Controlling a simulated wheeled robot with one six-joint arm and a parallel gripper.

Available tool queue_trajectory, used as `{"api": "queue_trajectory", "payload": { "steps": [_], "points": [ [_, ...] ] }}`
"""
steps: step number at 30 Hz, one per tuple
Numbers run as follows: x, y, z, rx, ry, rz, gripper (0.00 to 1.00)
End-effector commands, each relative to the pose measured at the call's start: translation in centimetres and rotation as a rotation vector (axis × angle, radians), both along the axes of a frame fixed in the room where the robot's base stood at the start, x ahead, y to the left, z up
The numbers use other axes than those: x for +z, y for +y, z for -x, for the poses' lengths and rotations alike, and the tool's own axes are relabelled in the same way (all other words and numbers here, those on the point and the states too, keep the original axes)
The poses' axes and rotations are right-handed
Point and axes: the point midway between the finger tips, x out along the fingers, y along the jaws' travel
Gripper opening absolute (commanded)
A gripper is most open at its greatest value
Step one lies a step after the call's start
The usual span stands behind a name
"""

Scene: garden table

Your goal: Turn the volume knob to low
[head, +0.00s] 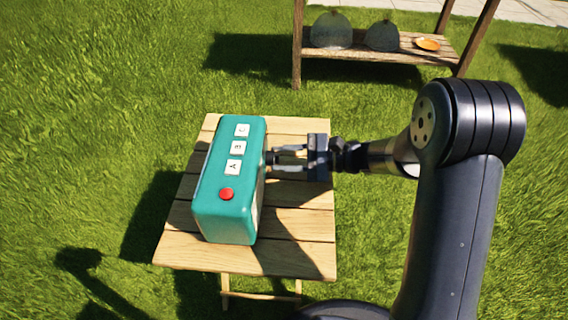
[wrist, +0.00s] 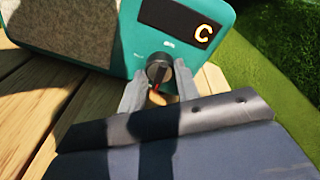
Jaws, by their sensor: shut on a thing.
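A teal radio (head: 228,190) stands on the wooden table. On its top are white buttons marked A, B and C and a red button (head: 227,194). Its front, facing my gripper, shows in the wrist view (wrist: 105,50), with a dark display (wrist: 178,20) reading C. The dark volume knob (wrist: 159,70) sits below the display, with a red mark on its lower part. My gripper (wrist: 158,88) is shut on the knob, one finger on each side. In the head view my gripper (head: 272,157) reaches the radio's right side, and the knob is mostly hidden. The small labels around the knob are too blurred to read.
The slatted table (head: 295,225) has bare planks in front of the radio. A wooden shelf (head: 375,55) with two dark domes and an orange dish (head: 427,44) stands behind on the grass. A speaker grille (wrist: 50,25) is left of the knob.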

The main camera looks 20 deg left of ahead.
Motion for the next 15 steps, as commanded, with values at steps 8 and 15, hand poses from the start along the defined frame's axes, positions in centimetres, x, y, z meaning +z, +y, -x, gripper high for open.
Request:
{"api": "queue_trajectory", "payload": {
  "steps": [8,15],
  "points": [
    [-0.60,-0.03,0.11,0.000,-0.253,-0.081,0.08],
    [-0.58,-0.07,0.22,0.001,-0.468,-0.149,0.08]
  ]
}}
